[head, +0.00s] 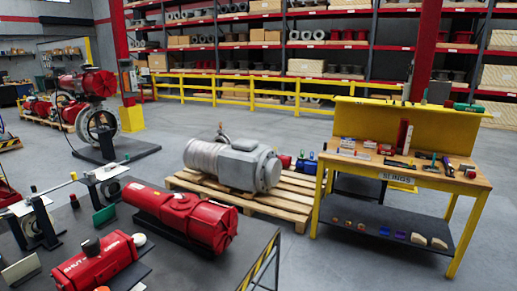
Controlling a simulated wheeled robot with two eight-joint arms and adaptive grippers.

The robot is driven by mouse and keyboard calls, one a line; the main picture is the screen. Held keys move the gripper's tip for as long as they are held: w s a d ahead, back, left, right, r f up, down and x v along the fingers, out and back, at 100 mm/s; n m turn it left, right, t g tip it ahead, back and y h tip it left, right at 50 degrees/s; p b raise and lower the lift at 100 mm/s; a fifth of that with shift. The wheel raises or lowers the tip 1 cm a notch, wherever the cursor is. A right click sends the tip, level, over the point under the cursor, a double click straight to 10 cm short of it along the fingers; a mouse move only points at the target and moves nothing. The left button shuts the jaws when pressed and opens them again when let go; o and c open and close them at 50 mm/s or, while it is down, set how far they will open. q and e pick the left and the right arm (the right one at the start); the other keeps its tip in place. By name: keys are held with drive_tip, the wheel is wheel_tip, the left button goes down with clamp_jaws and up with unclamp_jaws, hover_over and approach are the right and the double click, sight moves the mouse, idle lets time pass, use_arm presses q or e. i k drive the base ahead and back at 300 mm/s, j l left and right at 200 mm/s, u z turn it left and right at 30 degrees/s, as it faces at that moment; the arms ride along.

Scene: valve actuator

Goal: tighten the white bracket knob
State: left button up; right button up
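A pale rod (58,188) runs across dark bracket stands at the left of the dark table. One bracket stand (36,222) is at the near left and another (101,187) is farther back. Another small white round piece (139,239) is by the near red actuator (96,260). A small red-topped piece (74,200) and a green piece (104,215) are near the brackets. Neither of my grippers is in view.
A larger red actuator (183,214) lies on the dark table (205,268). A grey motor (234,163) rests on a wooden pallet (285,206) behind. A yellow workbench (405,172) with tools stands at the right. Grey floor (345,262) is open between table and bench.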

sight(140, 238)
drive_tip(key=k+u, duration=0.15)
drive_tip(key=u, duration=0.9)
drive_tip(key=i+l+u, duration=0.1)
drive_tip(key=u, duration=0.15)
